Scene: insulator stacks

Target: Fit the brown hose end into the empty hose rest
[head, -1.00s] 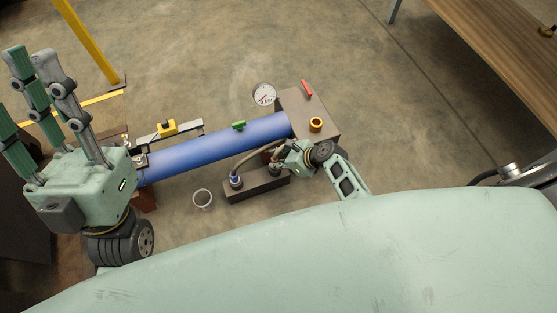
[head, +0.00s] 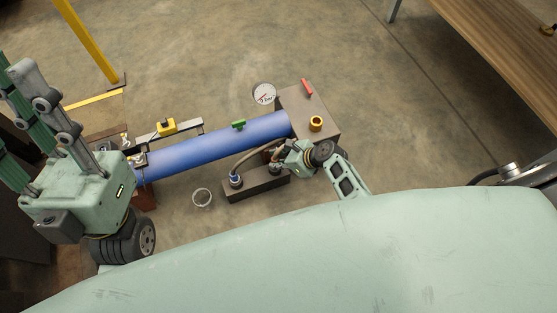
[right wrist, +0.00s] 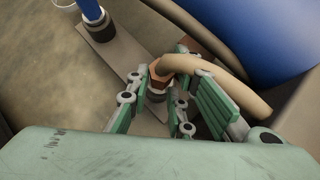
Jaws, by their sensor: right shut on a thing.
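The brown hose end (right wrist: 158,72), with an orange-brown collar and a tan hose bending right, is between the fingers of my right gripper (right wrist: 155,98), which is shut on it. In the head view my right gripper (head: 281,158) is at the right part of the dark hose rest block (head: 240,190). A blue-collared hose end (head: 236,181) stands upright at the block's left; it also shows in the right wrist view (right wrist: 92,12). The fingers hide the brown end's base, so I cannot tell whether it is seated. My left gripper (head: 25,85) is open and empty, away at the left.
A blue pipe (head: 200,152) lies just behind the block and meets a brown box (head: 322,112) with a red handle and brass fitting. A small cup-like ring (head: 202,198) is left of the block.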

